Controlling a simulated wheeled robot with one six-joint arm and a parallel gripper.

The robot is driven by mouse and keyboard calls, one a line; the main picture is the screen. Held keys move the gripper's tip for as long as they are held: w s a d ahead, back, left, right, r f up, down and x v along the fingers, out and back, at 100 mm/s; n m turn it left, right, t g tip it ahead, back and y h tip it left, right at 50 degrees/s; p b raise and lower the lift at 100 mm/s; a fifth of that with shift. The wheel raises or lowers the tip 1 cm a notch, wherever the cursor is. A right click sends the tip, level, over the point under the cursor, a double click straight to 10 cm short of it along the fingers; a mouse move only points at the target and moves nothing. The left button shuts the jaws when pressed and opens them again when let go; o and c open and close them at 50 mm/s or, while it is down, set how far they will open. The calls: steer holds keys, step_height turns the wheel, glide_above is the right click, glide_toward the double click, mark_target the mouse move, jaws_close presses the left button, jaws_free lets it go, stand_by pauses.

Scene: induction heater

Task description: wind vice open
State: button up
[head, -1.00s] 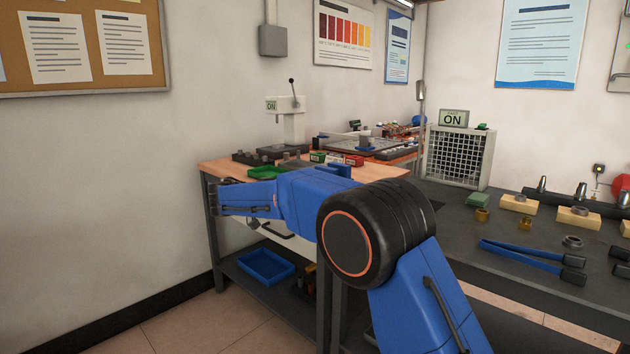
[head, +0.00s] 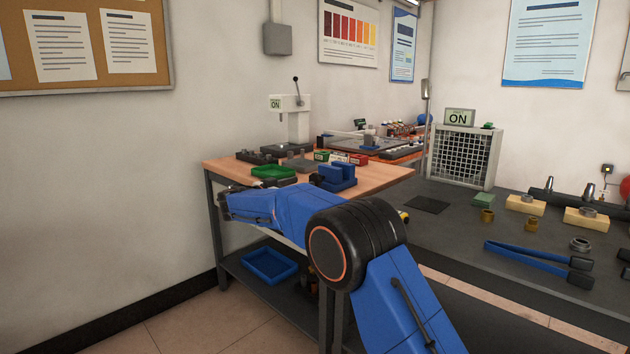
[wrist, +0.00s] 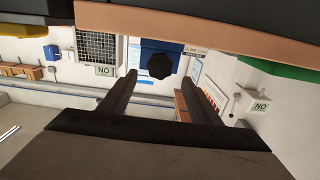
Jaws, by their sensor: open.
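The blue vice (head: 337,177) sits at the front right of the wooden bench top, partly behind my arm in the head view. In the wrist view, which is upside down, its blue body (wrist: 158,46) shows with a dark, lobed handwheel (wrist: 160,67) facing me. My gripper (wrist: 161,82) is open and empty. Its two fingers point toward the handwheel, which appears between and beyond the fingertips; I see no contact. In the head view my arm's far end is at the bench's front left, and the fingers cannot be made out.
The wooden bench (head: 390,182) also carries a green tray (head: 272,171), small boxes and a press (head: 292,122). A blue bin (head: 270,264) lies on the lower shelf. A dark table with tongs (head: 535,254) and a mesh-fronted unit (head: 463,157) stands to the right.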

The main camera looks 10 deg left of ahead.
mark_target(313, 179)
steer(key=x, duration=0.8)
steer(key=shift+w+d, duration=0.15)
steer(key=shift+w, duration=0.05)
steer(key=c, duration=1)
steer(key=shift+n, duration=0.3)
